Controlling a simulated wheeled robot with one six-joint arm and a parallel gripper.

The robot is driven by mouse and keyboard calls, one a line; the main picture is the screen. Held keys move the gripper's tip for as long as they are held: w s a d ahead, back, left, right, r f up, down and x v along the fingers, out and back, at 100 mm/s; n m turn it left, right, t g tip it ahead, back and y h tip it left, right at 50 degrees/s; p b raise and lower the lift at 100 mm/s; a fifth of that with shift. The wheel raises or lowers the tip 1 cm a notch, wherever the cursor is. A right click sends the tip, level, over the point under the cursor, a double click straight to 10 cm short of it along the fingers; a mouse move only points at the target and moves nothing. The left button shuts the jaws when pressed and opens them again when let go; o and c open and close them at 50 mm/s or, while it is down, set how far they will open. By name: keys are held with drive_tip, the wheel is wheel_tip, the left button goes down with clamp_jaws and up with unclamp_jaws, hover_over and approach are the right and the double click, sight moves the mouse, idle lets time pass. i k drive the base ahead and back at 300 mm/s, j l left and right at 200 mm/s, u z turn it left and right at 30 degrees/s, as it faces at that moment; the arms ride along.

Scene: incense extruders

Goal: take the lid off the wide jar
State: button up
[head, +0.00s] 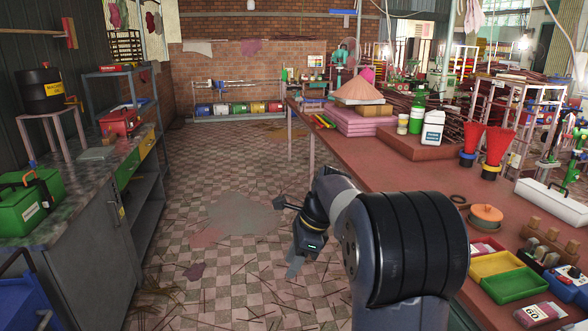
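A low, wide round jar with an orange lid (486,213) stands on the reddish table at the right; I take it to be the wide jar. The lid sits on top of it, with a small knob. My gripper (294,266) hangs at the end of my arm over the tiled floor, left of the table and well apart from the jar. It points down and is partly hidden by my wrist. Its fingers are too small and dark to tell open from shut.
Near the jar are a dark ring (458,199), wooden pegs in a block (546,243), coloured trays (514,285) and red cones (497,146). Bottles (432,130) stand farther back. A workbench (80,225) lines the left. The floor between is open, with scattered sticks.

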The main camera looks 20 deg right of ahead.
sight(487, 212)
drive_tip(key=i+z, duration=0.3)
drive_tip(key=i, duration=0.2)
drive_tip(key=i+z, duration=0.25)
drive_tip(key=i, duration=0.3)
drive_tip(key=i+j+z, duration=0.3)
drive_tip(key=i, duration=0.2)
drive_tip(key=i+l+z, duration=0.1)
drive_tip(key=z, duration=0.35)
drive_tip(key=i+z, duration=0.45)
drive_tip(key=i+j+z, duration=0.1)
drive_tip(key=z, duration=0.4)
drive_tip(key=i+j+z, duration=0.15)
drive_tip(key=z, duration=0.3)
drive_tip(key=i+j+z, duration=0.15)
drive_tip(key=z, duration=0.15)
drive_tip(key=i+j+z, duration=0.25)
drive_tip(key=i+l, duration=0.05)
drive_tip(key=i, duration=0.05)
